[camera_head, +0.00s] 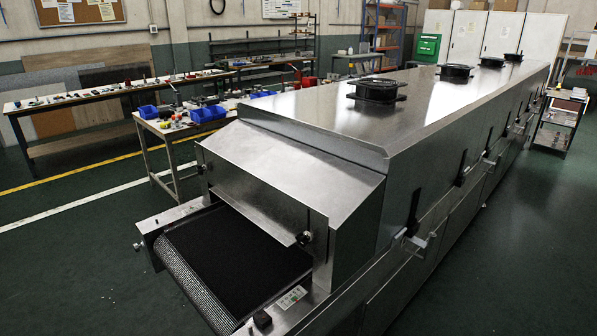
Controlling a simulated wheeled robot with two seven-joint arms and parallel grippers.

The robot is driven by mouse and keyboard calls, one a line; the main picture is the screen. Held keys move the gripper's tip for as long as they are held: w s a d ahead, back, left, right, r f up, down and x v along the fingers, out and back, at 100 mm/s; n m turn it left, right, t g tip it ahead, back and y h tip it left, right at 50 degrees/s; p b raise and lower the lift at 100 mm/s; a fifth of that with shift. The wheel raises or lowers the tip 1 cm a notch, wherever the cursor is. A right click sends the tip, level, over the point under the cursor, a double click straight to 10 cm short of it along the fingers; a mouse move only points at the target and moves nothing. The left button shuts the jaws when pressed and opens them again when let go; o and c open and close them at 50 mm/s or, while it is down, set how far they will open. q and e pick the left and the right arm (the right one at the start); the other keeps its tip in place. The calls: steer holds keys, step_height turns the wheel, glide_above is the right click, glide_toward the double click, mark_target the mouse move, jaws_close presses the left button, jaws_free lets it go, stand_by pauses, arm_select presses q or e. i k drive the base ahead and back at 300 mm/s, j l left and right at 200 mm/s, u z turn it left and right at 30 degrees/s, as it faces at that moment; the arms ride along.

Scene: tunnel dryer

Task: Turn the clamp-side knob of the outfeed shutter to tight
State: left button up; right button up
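The tunnel dryer (320,125) is a long metal housing that runs from the front centre to the back right. Its near end has a sloped metal hood (275,165) over the belt opening, and the shutter seems to be the panel at its front (250,205). One dark knob (304,238) sits at the right end of that panel. Another dark knob (202,168) sits at its left end. Clamp-like latches (415,240) line the dryer's right side. How tight either knob is cannot be told. Neither of my grippers is in view.
A black mesh belt (230,258) comes out under the hood. A small labelled panel (292,297) and a dark button (262,319) lie on the right rail. A worktable with blue bins (208,113) stands behind left. The green floor (70,265) at left is clear.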

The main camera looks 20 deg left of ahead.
mark_target(200, 169)
steer(key=u, duration=1.35)
steer(key=k+j+z, duration=0.6)
steer(key=j+z, duration=0.15)
steer(key=j, duration=0.25)
steer(key=k+j+z, duration=0.15)
steer(key=j, duration=0.2)
steer(key=j+z, duration=0.15)
steer(key=j, duration=0.25)
steer(key=k+j+z, duration=0.15)
steer(key=j, duration=0.2)
steer(key=i+j+z, duration=0.2)
steer(key=j+z, duration=0.25)
steer(key=j, duration=0.9)
steer(key=j+z, duration=0.5)
steer(key=j, duration=0.85)
